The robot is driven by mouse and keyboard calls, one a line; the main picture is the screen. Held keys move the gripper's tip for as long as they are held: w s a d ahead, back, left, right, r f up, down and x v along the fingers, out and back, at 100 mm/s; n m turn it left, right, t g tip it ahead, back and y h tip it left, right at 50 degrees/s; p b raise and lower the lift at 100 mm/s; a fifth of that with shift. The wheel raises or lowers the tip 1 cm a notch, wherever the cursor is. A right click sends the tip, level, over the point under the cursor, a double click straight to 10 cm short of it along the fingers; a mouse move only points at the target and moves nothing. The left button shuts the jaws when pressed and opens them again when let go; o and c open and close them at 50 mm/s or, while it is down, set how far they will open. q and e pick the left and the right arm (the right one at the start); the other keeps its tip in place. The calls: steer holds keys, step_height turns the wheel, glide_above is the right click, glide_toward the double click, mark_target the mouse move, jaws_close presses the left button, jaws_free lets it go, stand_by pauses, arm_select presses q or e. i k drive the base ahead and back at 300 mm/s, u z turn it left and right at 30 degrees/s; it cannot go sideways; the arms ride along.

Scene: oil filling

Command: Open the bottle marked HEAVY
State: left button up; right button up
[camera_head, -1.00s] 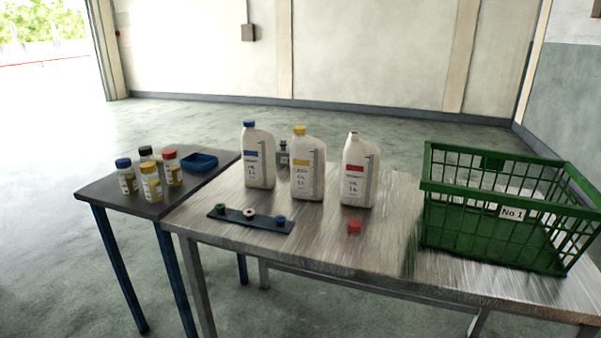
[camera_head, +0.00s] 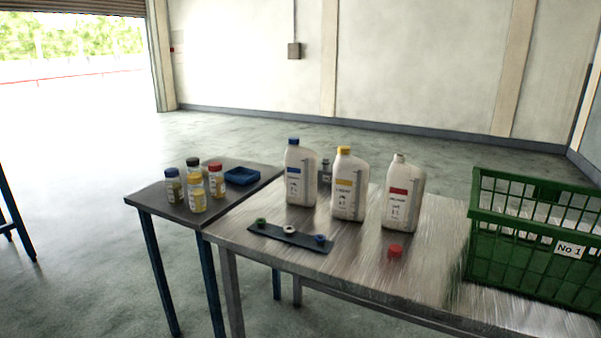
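Three white oil bottles stand upright on the metal table (camera_head: 440,262). The left bottle (camera_head: 301,178) has a blue cap (camera_head: 293,142) and blue label. The middle bottle (camera_head: 349,190) has a yellow cap (camera_head: 344,151) and yellow label. The right bottle (camera_head: 402,198) has a red label and a bare neck with no coloured cap on it. A red cap (camera_head: 395,250) lies on the table in front of it. The label print is too small to tell which bottle reads HEAVY. Neither of my grippers is in view.
A dark strip with several small coloured pieces (camera_head: 290,238) lies before the bottles. A green crate marked No 1 (camera_head: 541,260) stands at right. A side table (camera_head: 160,199) at left holds several small jars (camera_head: 197,193) and a blue tray (camera_head: 242,176).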

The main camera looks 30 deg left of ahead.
mark_target(300, 163)
steer(key=u, duration=2.9)
steer(key=i, duration=3.45)
steer(key=z, duration=4.3)
